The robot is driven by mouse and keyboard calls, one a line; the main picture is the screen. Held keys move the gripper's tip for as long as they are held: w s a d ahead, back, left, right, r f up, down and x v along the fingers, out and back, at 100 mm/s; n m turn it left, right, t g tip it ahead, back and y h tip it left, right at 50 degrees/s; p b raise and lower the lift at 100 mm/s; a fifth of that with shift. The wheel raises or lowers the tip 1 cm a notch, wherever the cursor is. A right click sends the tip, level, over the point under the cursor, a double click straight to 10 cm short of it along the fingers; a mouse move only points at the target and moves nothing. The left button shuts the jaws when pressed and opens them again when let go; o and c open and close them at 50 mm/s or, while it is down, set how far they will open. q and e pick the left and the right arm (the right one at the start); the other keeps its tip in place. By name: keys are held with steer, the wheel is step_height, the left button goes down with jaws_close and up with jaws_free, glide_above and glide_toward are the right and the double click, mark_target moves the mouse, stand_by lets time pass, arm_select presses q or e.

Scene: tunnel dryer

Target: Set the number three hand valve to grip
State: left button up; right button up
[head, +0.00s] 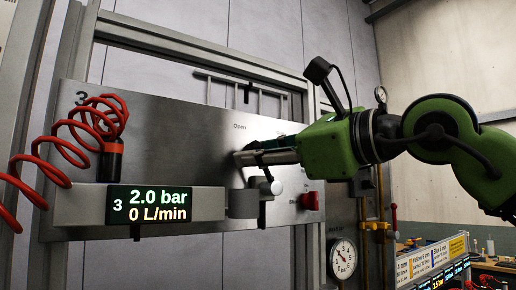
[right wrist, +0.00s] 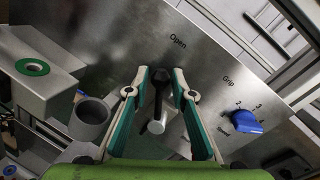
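The number three station is a grey metal panel (head: 180,135) marked 3. In the right wrist view the lever lies near the "Open" label, with "Grip" further right. My right gripper (right wrist: 160,75) is open, its green and light fingers on either side of the lever, with narrow gaps visible. In the head view it (head: 240,157) reaches in from the right, close to the panel. My left gripper is not in view.
A display (head: 150,204) reads 2.0 bar and 0 L/min. A red coiled hose (head: 70,150) hangs at left. A grey cup-shaped holder (right wrist: 91,118) is left of my fingers; a blue speed knob (right wrist: 249,122) is right. A red button (head: 311,201) sits at the panel's right.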

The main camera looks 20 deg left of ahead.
jaws_close()
steer(key=shift+d, duration=0.1)
steer(key=shift+w+d+m+b, duration=0.2)
steer(key=shift+w+m+b, duration=0.15)
steer(key=shift+m+b, duration=0.6)
steer(key=shift+w+d+m+t+y+b, duration=0.15)
steer(key=shift+w+d+m+t+b, duration=0.45)
steer(key=shift+m+b, duration=1.3)
steer(key=shift+w+d+m+t+y+b, duration=0.3)
steer(key=shift+w+d+m+b, duration=0.4)
steer(key=shift+m+b, duration=1.15)
steer(key=shift+w+d+m+t+y+b, duration=0.1)
steer(key=shift+w+d+m+t+b, duration=0.6)
steer(key=shift+m+b, duration=1.15)
steer(key=shift+w+a, duration=0.25)
